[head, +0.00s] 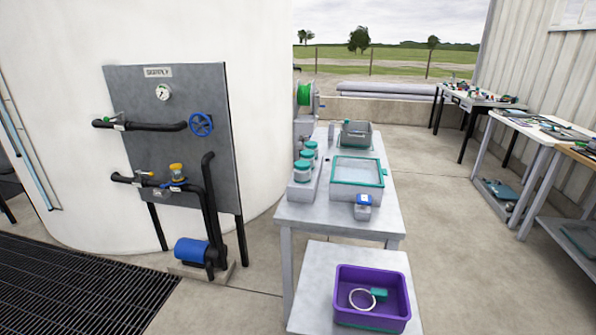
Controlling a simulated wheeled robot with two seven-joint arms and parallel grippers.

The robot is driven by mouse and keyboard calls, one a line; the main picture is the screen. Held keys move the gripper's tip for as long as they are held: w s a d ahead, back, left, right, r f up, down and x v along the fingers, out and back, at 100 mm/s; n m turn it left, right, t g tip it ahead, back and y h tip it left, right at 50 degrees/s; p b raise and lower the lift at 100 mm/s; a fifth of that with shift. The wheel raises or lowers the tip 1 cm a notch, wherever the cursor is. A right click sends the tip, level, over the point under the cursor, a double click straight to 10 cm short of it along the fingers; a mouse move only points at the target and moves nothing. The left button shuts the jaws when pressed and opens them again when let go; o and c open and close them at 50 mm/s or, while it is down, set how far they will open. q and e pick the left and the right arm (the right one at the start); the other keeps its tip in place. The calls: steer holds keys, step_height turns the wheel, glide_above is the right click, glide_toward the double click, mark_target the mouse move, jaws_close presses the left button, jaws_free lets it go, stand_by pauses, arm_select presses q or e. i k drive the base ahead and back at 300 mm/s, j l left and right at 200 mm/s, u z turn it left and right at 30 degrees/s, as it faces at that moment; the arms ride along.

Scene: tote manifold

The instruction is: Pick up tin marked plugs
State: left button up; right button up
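Several grey tins with teal lids stand in a row along the left side of the grey table (325,212). The nearest tin (301,174) is at the front of the row, with another tin (307,157) behind it. Their labels are too small to read, so I cannot tell which is marked plugs. Neither of my grippers is in view.
A teal-rimmed tray (357,191) and a small blue-topped device (363,206) sit on the table. A grey bin (355,146) stands behind. A purple tote (343,304) on a lower stand holds a white ring.

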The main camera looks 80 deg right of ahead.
mark_target(300, 177)
steer(key=i+z, duration=0.75)
steer(key=i+j+z, duration=0.2)
steer(key=i+z, duration=0.2)
steer(key=i+j+z, duration=0.4)
steer(key=i+l+z, duration=0.15)
steer(key=z, duration=0.35)
steer(key=i+z, duration=0.35)
steer(key=z, duration=0.15)
steer(key=i+z, duration=0.25)
steer(key=z, duration=0.2)
steer(key=i+j+z, duration=0.15)
steer(key=z, duration=0.35)
steer(key=i+j+z, duration=0.25)
steer(key=z, duration=0.25)
